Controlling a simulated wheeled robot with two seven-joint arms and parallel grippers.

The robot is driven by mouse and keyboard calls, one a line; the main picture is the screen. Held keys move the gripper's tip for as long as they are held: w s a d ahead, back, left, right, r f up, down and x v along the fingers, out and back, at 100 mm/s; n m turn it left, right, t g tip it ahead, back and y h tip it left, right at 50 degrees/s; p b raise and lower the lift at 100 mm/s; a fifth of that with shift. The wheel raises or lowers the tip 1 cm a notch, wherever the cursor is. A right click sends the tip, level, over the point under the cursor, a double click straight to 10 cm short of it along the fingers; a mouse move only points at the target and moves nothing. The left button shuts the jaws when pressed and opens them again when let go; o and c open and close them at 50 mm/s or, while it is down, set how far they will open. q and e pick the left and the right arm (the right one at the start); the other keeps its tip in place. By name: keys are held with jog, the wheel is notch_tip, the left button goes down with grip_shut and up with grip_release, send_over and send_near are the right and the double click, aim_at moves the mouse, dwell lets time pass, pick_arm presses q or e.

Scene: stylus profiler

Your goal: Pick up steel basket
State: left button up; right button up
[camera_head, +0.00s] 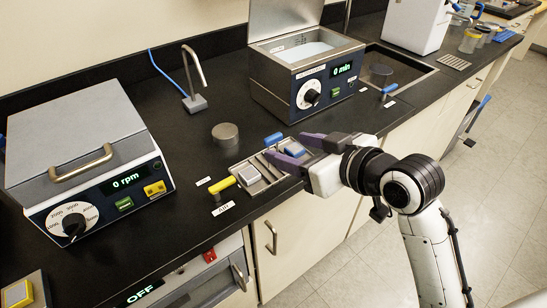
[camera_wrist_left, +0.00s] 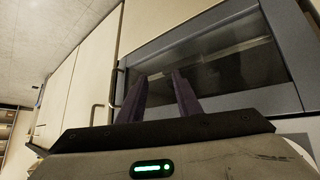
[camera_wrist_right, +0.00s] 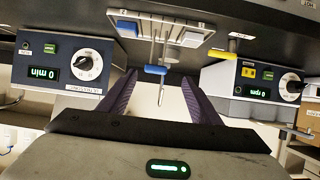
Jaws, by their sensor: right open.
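A shallow steel tray (camera_head: 262,184) with slots lies near the counter's front edge; it holds a pale block (camera_head: 249,175) and a blue block (camera_head: 294,149). A blue handle (camera_head: 274,139) shows at its far side. In the right wrist view, the tray (camera_wrist_right: 172,22) is at the top and a blue handle (camera_wrist_right: 155,70) on thin metal rods is between the fingers, apart from both. I cannot tell which part is the steel basket. My right gripper (camera_head: 284,147) is open over the tray's right end.
A 0 rpm machine (camera_head: 85,165) stands left, and an open-lidded 0 min bath (camera_head: 305,75) stands behind right. A tap (camera_head: 195,80) and a round metal puck (camera_head: 225,135) are behind the tray. A yellow handle (camera_head: 222,183) is at its left. A sink (camera_head: 405,72) is right.

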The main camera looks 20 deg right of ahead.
aim_at(274, 137)
jog(key=x, duration=0.3)
jog(key=shift+w, duration=0.1)
jog(key=w, duration=0.2)
jog(key=w+f, duration=0.1)
jog(key=w, duration=0.1)
jog(key=shift+a+p, duration=0.35)
jog(key=shift+w+a+f, duration=0.15)
jog(key=shift+w+f, duration=0.15)
jog(key=shift+w, duration=0.15)
grip_shut()
jog(key=shift+r, duration=0.1)
notch_tip(274, 137, up, 10)
jog(key=shift+f, duration=0.1)
